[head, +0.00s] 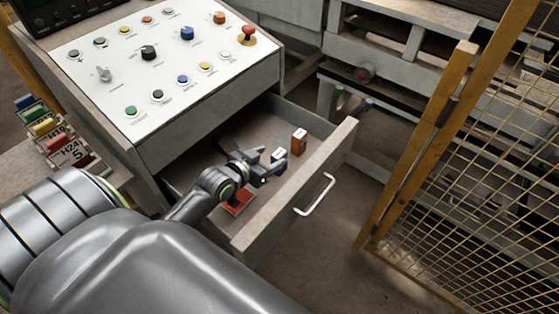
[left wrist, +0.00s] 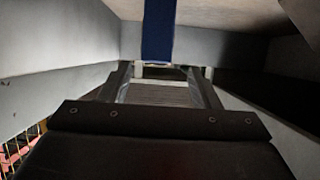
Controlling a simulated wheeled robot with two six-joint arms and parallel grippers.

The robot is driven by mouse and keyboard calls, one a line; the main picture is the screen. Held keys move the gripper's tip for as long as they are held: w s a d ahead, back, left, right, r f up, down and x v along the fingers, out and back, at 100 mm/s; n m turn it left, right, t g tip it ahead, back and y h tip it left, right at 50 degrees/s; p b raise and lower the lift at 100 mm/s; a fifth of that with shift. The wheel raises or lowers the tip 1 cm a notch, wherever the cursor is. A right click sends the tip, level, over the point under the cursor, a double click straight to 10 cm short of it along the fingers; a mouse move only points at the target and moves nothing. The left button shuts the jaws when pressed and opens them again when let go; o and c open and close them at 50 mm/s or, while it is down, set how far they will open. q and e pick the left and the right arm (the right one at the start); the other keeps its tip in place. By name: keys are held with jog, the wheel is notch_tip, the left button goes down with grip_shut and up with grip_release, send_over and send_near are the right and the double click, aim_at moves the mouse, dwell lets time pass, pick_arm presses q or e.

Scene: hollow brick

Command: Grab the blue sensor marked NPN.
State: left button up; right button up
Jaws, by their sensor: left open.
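The blue sensor (head: 279,154) stands in the open drawer (head: 335,150), partly hidden by my left gripper (head: 272,168). Its marking is too small to read. My left gripper is low inside the drawer, open, with its fingertips close to the blue sensor. In the left wrist view, the blue sensor (left wrist: 158,32) shows as an upright blue block ahead, in line with the gap between the open fingers (left wrist: 160,74). I cannot tell whether it is between the fingertips or just beyond them. My right gripper is not in view.
An orange-brown block (head: 299,141) stands in the drawer beside the blue sensor. A red flat item (head: 238,202) lies nearer, below my wrist. The drawer front with its white handle (head: 315,195) and the control panel cabinet (head: 190,120) bound the space. A yellow mesh fence (head: 470,170) stands right.

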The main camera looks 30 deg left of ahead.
aim_at(278, 154)
pick_arm(q)
jog(key=shift+d+p+x, duration=0.15)
jog(key=shift+p+x, duration=0.1)
jog(key=shift+x, duration=1.45)
jog(key=shift+d+p+x, duration=0.1)
jog(key=shift+p+x, duration=0.1)
jog(key=shift+x, duration=1.5)
jog(key=shift+s, duration=0.1)
jog(key=c, duration=1.1)
